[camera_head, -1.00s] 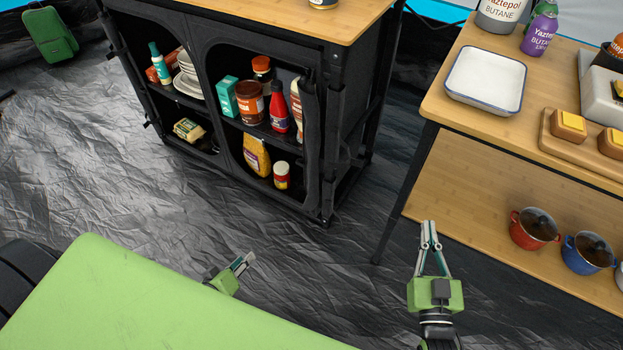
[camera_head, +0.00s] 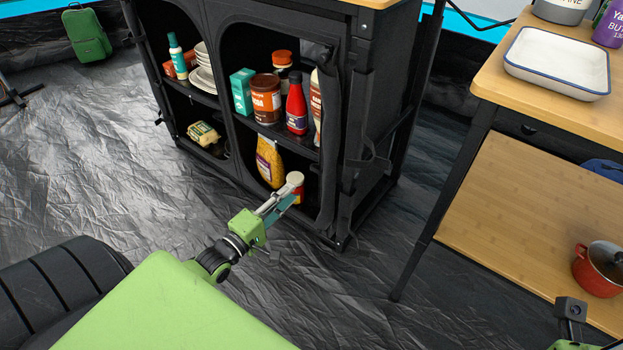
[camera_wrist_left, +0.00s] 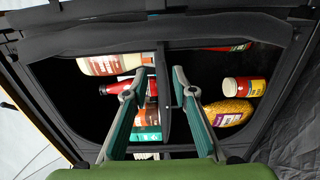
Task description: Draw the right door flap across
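The right door flap (camera_head: 331,140) of the black cabinet is gathered in a narrow dark roll along the right side of the right opening, leaving the compartment uncovered. In the left wrist view the flap (camera_wrist_left: 165,38) shows as a dark band across the top. My left gripper (camera_head: 285,198) is in front of the lower right compartment, below and left of the flap. In the left wrist view my left gripper (camera_wrist_left: 160,75) is open, with nothing held. The shelf edge (camera_wrist_left: 166,105) appears between its fingers. Only part of my right gripper shows at the lower right; its fingers are unclear.
A wooden table (camera_head: 560,115) with a white tray (camera_head: 557,62) and a red pot (camera_head: 600,268) stands at right. The floor before the cabinet is clear.

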